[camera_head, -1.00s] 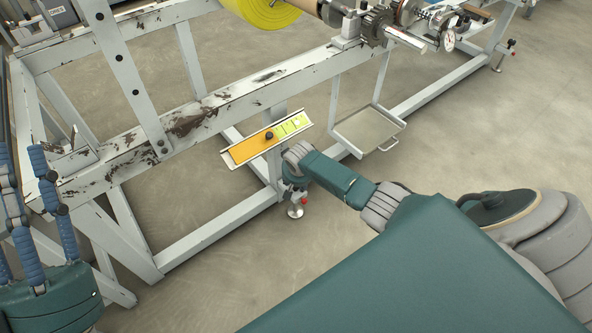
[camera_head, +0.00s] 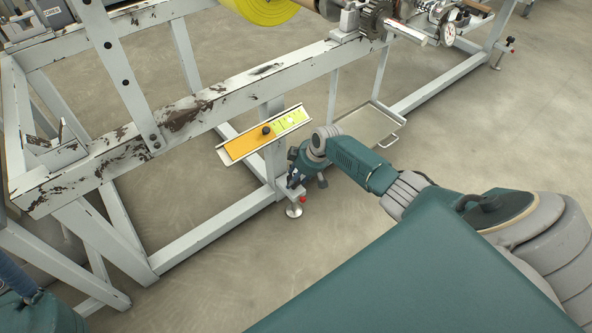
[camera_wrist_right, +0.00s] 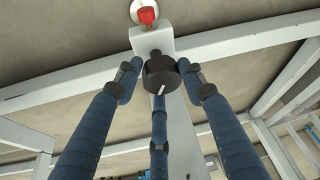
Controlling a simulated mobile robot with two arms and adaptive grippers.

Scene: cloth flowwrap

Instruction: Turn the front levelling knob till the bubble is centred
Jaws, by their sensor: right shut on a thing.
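The black levelling knob (camera_wrist_right: 159,72) with a white mark is in the right wrist view, on the pale frame post. My right gripper (camera_head: 298,176) is low by the post in the head view. Its blue fingers are closed around the knob in the wrist view. The level (camera_head: 246,144) is a tilted tray on the frame, orange at left and yellow-green at right, with a small black knob. A small pale spot shows in its yellow-green part; I cannot tell exactly how it sits against the marks. My left gripper (camera_head: 14,272) is mostly cut off at the lower left.
The levelling foot (camera_head: 294,210) with a red part stands on the floor below the post; the red part (camera_wrist_right: 147,15) shows in the wrist view. A grey tray (camera_head: 368,132) hangs behind my right arm. The yellow roll (camera_head: 262,8) is above. Open floor lies in front.

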